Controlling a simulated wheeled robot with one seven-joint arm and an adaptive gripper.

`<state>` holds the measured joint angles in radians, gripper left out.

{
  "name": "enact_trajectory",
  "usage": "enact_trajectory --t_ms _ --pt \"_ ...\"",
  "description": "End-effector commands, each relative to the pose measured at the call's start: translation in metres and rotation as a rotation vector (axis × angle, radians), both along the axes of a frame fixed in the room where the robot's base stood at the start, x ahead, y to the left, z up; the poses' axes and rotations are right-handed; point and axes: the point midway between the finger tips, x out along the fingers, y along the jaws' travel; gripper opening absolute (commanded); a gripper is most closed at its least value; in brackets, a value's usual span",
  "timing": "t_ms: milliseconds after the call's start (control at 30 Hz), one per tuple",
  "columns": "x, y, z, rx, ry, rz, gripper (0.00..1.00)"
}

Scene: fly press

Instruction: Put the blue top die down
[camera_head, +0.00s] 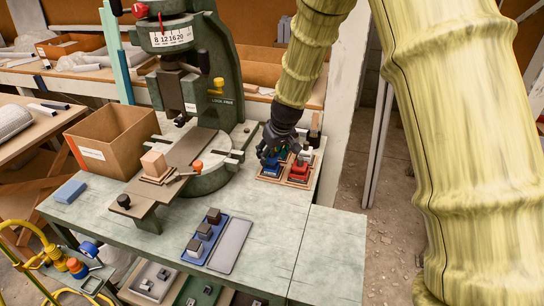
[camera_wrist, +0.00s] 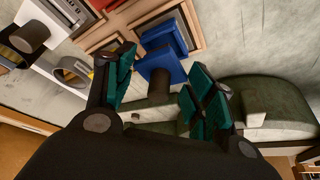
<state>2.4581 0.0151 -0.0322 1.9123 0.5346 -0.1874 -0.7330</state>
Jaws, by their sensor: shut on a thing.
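My gripper (camera_head: 270,150) is over the wooden die tray at the back right of the bench. In the wrist view its teal-padded fingers (camera_wrist: 160,72) stand on either side of the blue top die (camera_wrist: 161,66), holding it by its dark round stem. In the head view some blue (camera_head: 271,164) shows just under the fingers. Another blue block (camera_wrist: 168,34) sits in a wooden compartment right beside the held die. Whether the held die touches the tray is hidden. The wooden tray (camera_wrist: 201,36) also holds a red die (camera_head: 298,171) to the right.
The green fly press (camera_head: 205,70) stands left of my gripper, with a wooden block (camera_head: 153,163) on its plate. A cardboard box (camera_head: 105,140) is further left. A blue tray (camera_head: 226,250) with dark blocks lies in front. The bench's right front is clear.

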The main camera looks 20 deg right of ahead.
Motion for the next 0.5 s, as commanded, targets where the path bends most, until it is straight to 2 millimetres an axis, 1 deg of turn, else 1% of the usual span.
enact_trajectory --t_ms 33,133,500 --pt "0.000 0.000 -0.006 0.001 0.000 -0.002 0.25" --pt "0.000 -0.001 -0.015 0.001 -0.001 -0.002 0.25" --pt "0.001 0.000 -0.019 0.000 -0.003 -0.001 0.25"
